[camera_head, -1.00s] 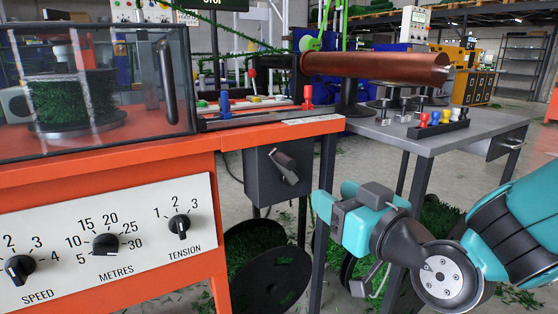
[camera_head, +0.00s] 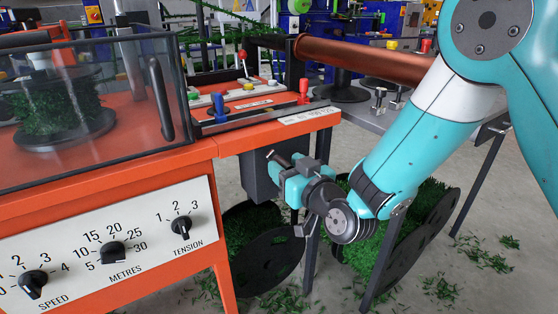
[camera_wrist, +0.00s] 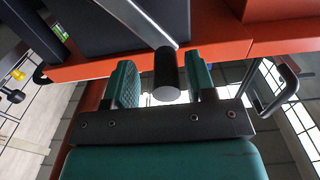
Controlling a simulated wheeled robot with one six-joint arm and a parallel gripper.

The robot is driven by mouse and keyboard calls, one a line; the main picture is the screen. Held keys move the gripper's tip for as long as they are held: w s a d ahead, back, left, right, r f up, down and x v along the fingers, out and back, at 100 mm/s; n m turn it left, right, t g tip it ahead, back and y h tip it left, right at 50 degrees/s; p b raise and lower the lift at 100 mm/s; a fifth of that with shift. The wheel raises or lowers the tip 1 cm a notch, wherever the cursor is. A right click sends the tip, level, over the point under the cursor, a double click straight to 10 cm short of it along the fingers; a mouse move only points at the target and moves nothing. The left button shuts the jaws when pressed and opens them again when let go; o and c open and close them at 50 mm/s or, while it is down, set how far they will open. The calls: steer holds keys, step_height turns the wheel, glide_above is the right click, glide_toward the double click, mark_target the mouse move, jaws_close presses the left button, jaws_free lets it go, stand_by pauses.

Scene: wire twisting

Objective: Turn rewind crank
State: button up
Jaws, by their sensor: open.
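The rewind crank sits on a dark grey box (camera_head: 256,180) under the right end of the orange machine. Its black handle (camera_wrist: 167,75) shows in the wrist view as a short cylinder, end towards the camera. My gripper (camera_head: 281,176) is at the crank's front, partly covering it in the head view. In the wrist view, the gripper's two teal fingers (camera_wrist: 163,84) stand open on either side of the handle, with a visible gap at each side. The crank arm is mostly hidden in the head view.
Reels of green wire (camera_head: 268,262) stand on the floor below and right of the crank. The orange machine top (camera_head: 290,128) overhangs the box. A panel with speed, metres and tension knobs (camera_head: 113,253) is at the left. A copper tube (camera_head: 360,60) runs behind my arm.

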steer(key=shift+s+a, duration=0.1)
steer(key=shift+a, duration=0.2)
jaws_close()
steer(key=shift+d+r, duration=0.1)
steer(key=shift+d, duration=0.15)
